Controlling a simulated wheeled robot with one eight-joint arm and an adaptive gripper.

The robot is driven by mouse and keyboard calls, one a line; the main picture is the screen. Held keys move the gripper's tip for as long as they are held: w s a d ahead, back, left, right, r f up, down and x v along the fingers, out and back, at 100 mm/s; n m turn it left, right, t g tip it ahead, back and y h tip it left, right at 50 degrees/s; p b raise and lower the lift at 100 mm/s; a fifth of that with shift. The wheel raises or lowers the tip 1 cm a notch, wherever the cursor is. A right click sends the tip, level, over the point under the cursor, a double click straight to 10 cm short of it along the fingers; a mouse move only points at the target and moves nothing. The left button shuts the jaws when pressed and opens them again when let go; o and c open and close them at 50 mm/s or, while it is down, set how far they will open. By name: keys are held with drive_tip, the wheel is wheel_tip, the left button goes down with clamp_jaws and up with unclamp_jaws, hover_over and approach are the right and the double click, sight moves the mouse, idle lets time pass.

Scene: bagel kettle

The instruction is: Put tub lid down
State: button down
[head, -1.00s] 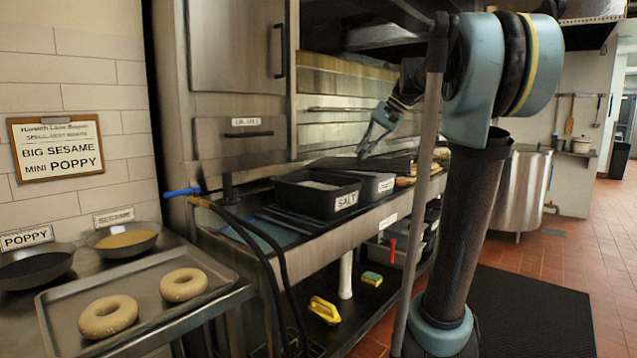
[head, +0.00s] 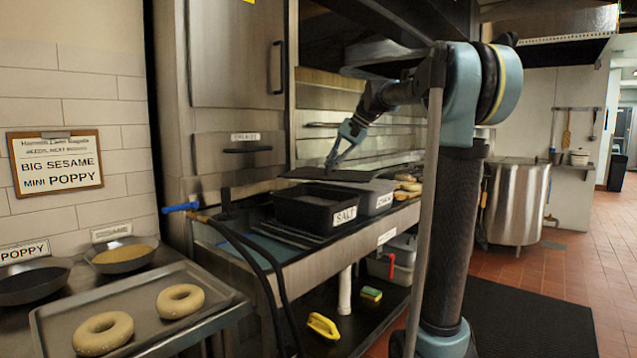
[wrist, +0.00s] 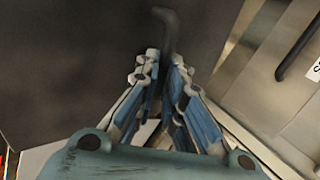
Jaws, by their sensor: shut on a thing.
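My gripper (head: 331,165) is shut on the tub lid (head: 345,175), a dark flat plate, just over the back of the tubs. In the wrist view the fingers (wrist: 166,66) close around the lid's dark hooked handle (wrist: 170,28), and the lid (wrist: 75,60) fills the upper left. The black salt tub (head: 312,212) is open at its front, with the lid behind its rim. I cannot tell whether the lid touches either tub.
Bagels (head: 408,188) lie on the counter right of the tubs. Dark hoses (head: 262,262) hang in front at the left. An overhead shelf (head: 385,55) is close above my arm.

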sight(323, 171)
drive_tip(key=w+a, duration=0.3)
drive_tip(key=a, duration=0.1)
drive_tip(key=shift+w+a, duration=0.35)
drive_tip(key=shift+w+a+f, duration=0.15)
drive_tip(key=shift+a+f, duration=0.05)
drive_tip(key=shift+f, duration=3.05)
drive_tip(key=shift+w+a+f, duration=0.15)
drive_tip(key=shift+f, duration=0.15)
drive_tip(key=c, duration=1.7)
unclamp_jaws()
